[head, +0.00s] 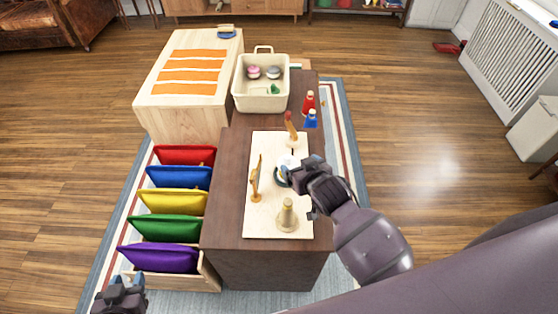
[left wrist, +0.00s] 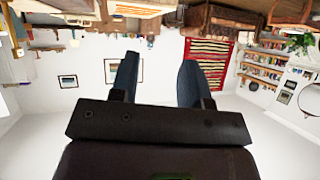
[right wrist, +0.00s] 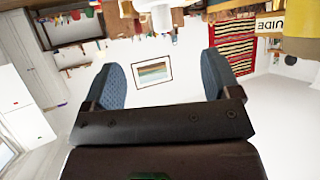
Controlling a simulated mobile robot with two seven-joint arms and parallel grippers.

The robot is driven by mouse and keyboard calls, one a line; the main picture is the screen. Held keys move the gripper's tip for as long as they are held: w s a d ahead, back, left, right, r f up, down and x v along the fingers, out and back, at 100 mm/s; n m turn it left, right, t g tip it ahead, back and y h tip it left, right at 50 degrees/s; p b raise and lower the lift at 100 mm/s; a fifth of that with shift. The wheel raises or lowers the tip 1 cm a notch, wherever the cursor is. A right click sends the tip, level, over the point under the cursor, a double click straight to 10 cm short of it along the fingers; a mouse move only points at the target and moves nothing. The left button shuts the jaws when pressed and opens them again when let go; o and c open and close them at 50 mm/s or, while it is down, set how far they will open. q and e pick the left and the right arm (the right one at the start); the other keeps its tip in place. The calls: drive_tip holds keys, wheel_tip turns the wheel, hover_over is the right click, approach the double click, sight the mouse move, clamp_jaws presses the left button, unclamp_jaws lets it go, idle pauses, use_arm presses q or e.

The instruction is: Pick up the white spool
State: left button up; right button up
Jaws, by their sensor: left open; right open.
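A pale board (head: 262,228) lies on the dark brown cabinet. Near its middle is a small white object (head: 288,160), perhaps the white spool, partly hidden by my right gripper. A dark ring-like thing (head: 279,176) shows just below it. My right gripper (head: 293,176) is open over the board, close to both; I cannot tell if it touches them. In the right wrist view a white object (right wrist: 160,16) shows at the top edge, beyond the open fingers. My left gripper (head: 124,283) is open and empty at the lower left, away from the board.
A beige cone (head: 287,216) stands near the board's front, with a wooden piece (head: 256,182) at its left and an orange-brown one (head: 290,126) behind. Red (head: 308,104) and blue (head: 311,119) figures stand at the back right.

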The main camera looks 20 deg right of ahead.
sight(289, 158)
drive_tip(key=x, duration=0.4)
drive_tip(key=shift+a+b+x, duration=0.15)
drive_tip(key=shift+b+x, duration=0.15)
drive_tip(key=shift+x, duration=1.35)
drive_tip(key=shift+a+b+x, duration=0.15)
drive_tip(key=shift+b+x, duration=0.15)
drive_tip(key=shift+x, duration=1.35)
use_arm(q)
drive_tip(key=shift+s+d+f, duration=0.1)
drive_tip(key=shift+s+f, duration=0.4)
drive_tip(key=shift+f, duration=0.35)
use_arm(e)
drive_tip(key=shift+s, duration=0.1)
drive_tip(key=c, duration=0.6)
drive_tip(key=shift+c, duration=1.2)
use_arm(q)
drive_tip(key=shift+s+f, duration=0.1)
drive_tip(key=shift+s, duration=0.15)
